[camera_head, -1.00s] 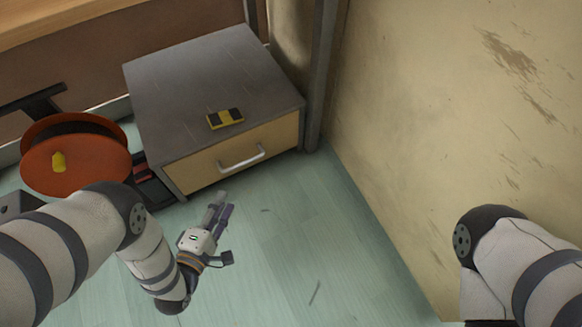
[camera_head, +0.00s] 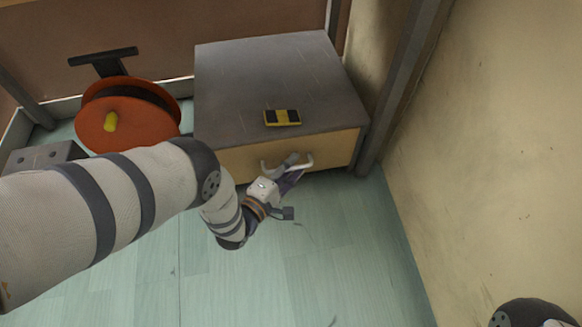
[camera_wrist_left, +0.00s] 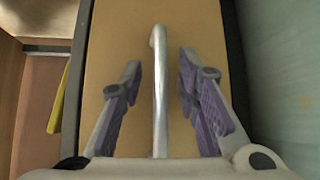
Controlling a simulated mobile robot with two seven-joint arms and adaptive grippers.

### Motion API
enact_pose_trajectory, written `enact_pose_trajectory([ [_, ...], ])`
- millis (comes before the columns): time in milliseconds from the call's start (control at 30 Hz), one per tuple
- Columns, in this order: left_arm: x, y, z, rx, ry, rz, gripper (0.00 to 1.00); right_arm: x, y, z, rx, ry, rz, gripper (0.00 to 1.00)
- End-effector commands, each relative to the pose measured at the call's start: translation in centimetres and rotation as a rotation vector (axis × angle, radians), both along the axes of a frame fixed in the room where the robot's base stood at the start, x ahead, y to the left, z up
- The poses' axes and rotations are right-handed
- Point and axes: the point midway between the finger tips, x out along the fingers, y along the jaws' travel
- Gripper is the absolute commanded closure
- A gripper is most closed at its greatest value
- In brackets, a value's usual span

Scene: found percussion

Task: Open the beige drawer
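The beige drawer (camera_head: 335,149) is the front of a small grey cabinet (camera_head: 270,85) and looks closed. Its pale metal bar handle (camera_head: 306,162) shows on the front. In the left wrist view the handle (camera_wrist_left: 159,95) runs between the two purple-padded fingers, with a gap on each side. My left gripper (camera_head: 291,170) is at the handle, open around it. The left wrist view also shows the gripper (camera_wrist_left: 160,90) and the beige drawer front (camera_wrist_left: 115,40) behind it. My right gripper is out of view; only a bit of my right arm shows at bottom right.
A yellow and black block (camera_head: 282,118) lies on the cabinet top near its front edge. An orange reel (camera_head: 127,120) stands left of the cabinet. A beige wall (camera_head: 490,150) and a grey post (camera_head: 405,85) are on the right. The floor before the cabinet is clear.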

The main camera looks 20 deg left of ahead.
Motion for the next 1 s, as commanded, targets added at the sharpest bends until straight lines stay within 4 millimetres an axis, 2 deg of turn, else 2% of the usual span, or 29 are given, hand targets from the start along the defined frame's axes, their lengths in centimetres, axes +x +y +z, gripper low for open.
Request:
enact_pose_trajectory([
  [33,0.0,0.0,0.0,0.0,0.0,0.0,0.73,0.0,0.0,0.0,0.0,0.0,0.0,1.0],
  [100,0.0,0.0,0.0,0.0,0.0,0.0,0.88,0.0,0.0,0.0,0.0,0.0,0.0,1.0],
  [167,0.0,0.0,0.0,0.0,0.001,0.0,1.0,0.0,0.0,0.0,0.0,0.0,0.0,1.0],
  [567,-0.5,-0.3,-0.1,-0.001,0.002,0.0,1.0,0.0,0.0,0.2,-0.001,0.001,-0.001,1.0],
  [767,-2.4,-1.5,-0.2,-0.002,0.006,-0.001,1.0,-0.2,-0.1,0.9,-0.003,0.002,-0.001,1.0],
  [1000,-6.0,-4.0,0.0,-0.004,0.007,-0.002,1.0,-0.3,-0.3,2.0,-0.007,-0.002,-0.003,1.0],
])
